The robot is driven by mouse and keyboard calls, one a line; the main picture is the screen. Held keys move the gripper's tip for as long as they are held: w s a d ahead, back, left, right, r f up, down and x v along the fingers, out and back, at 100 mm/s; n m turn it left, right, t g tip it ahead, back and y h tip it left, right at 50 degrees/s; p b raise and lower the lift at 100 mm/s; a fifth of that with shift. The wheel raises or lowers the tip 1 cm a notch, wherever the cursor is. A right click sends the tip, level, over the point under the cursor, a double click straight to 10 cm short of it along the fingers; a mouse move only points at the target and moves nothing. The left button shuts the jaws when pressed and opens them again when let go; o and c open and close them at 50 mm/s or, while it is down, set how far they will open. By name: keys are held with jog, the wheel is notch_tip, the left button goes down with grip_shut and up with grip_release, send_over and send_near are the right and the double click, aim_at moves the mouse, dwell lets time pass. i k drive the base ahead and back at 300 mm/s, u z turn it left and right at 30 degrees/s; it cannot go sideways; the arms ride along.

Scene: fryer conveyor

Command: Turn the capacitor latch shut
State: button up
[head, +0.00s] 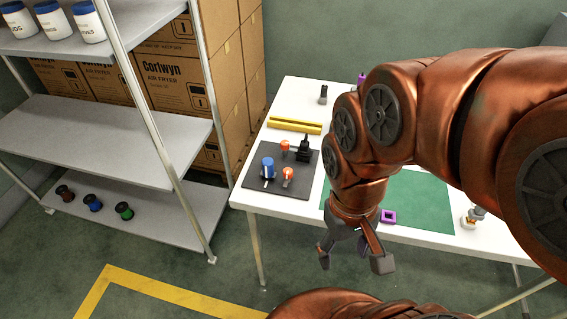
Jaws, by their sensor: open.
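A dark board (259,192) lies on the left part of the white table. A blue cylinder (267,165), which looks like the capacitor, stands on it, with a small pale tab at its foot. Two orange parts stand beside it, a front one (288,172) with a pale tab and a back one (284,145). I cannot tell which part is the latch or how it is turned. My gripper (354,261) is open and empty, pointing down in front of the table edge, right of and nearer than the board, touching nothing.
A black upright part (305,149) stands at the board's back right. A yellow bar (295,125) lies behind. A green mat (418,205) and purple block (388,216) are to the right. A shelf rack (150,150) stands left; floor between is clear.

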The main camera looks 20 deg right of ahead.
aim_at(288, 172)
jog(key=z, duration=0.8)
jog(key=k, duration=0.9)
jog(key=u, duration=1.15)
jog(key=i, duration=0.5)
